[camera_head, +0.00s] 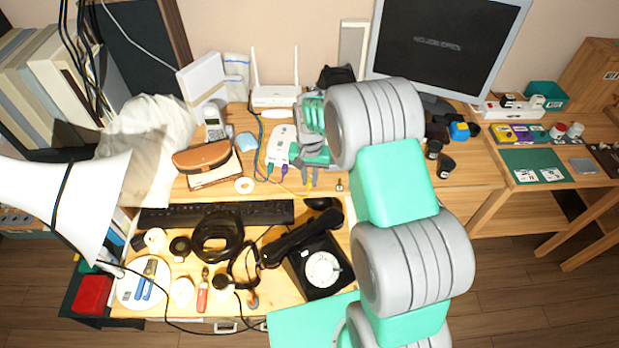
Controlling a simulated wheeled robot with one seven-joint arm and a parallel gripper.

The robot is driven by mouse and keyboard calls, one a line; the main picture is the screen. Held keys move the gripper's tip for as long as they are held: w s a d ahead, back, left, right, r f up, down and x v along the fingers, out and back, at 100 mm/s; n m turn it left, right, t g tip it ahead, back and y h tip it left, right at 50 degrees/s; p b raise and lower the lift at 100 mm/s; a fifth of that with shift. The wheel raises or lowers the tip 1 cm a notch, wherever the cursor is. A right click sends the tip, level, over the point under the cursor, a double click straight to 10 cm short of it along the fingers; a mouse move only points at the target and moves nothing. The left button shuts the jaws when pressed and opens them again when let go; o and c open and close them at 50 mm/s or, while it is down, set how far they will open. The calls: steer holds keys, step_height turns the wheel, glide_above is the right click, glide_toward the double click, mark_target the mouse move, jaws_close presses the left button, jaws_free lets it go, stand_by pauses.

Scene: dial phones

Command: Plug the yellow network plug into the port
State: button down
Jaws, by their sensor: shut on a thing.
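My gripper (310,177) is above the desk near its middle, with its two grey fingers pointing toward the front edge. It is shut on the yellow network plug (309,185), a small yellow piece at the fingertips. A thin yellow cable (290,191) trails left from the plug. The white port box (281,142) lies just left and behind the gripper, apart from the plug. A green plug (270,168) and a purple plug (284,169) sit at the box's front edge. The port openings are too small to make out.
A white router (275,96) stands behind the box. A brown case (203,157) and white roll (244,185) are to the left. A keyboard (216,214), black dial phone (319,268) and small metal piece (339,186) are nearby.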

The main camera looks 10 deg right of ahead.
steer(key=shift+r+p, duration=1.4)
steer(key=shift+r, duration=1.05)
